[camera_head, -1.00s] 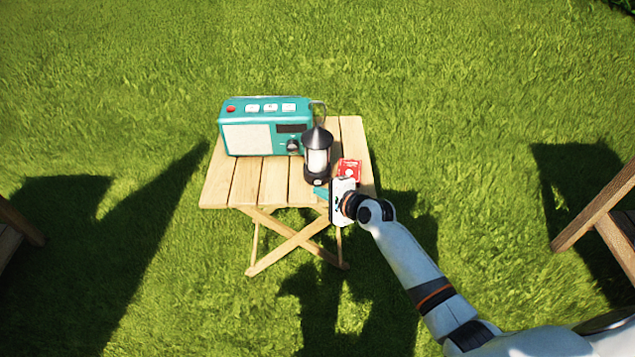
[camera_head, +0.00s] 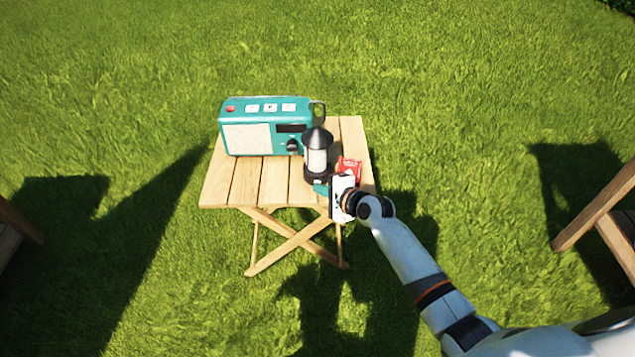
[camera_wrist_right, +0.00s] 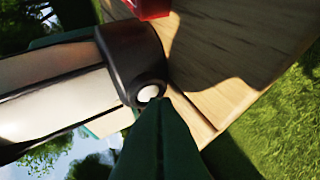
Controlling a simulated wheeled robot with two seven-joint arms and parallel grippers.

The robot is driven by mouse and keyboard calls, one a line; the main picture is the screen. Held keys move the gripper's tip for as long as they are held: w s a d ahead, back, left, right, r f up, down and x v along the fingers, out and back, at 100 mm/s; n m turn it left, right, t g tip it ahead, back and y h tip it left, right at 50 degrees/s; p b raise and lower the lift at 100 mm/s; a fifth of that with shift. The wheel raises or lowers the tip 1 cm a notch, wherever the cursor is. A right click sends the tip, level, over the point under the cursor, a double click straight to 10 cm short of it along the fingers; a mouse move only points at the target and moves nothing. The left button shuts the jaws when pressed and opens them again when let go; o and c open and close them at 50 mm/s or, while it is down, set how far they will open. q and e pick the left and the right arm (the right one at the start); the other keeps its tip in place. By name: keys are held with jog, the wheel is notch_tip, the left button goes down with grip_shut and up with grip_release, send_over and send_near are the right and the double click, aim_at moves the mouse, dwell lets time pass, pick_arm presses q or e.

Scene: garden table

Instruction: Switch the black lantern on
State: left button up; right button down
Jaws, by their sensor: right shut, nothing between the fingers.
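The black lantern (camera_head: 317,157) stands on the front right part of the wooden table, with pale panels under a dark cap. In the right wrist view its black base (camera_wrist_right: 128,50) lies sideways in the picture, with a round white button (camera_wrist_right: 148,93) on it. My right gripper (camera_head: 320,188) is shut and empty, in front of the lantern's base. In the right wrist view its green fingertips (camera_wrist_right: 145,108) are at the button's edge; I cannot tell whether they touch or press it. I cannot tell whether the lantern is lit. My left gripper is not in view.
A teal radio (camera_head: 265,128) stands behind and left of the lantern. A red box (camera_head: 349,167) is close to the lantern's right, near my gripper. The table's (camera_head: 230,185) front left is clear. Wooden chair parts (camera_head: 595,215) show at the sides.

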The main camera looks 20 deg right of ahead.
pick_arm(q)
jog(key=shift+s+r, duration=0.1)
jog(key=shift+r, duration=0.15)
pick_arm(e)
jog(key=shift+w, duration=0.25)
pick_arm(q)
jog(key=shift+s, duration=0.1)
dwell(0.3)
pick_arm(e)
jog(key=shift+s, duration=0.1)
jog(key=shift+s+p, duration=0.2)
jog(key=shift+p, duration=0.1)
jog(key=shift+s+a, duration=0.1)
jog(key=shift+s, duration=0.2)
jog(key=shift+p, duration=0.3)
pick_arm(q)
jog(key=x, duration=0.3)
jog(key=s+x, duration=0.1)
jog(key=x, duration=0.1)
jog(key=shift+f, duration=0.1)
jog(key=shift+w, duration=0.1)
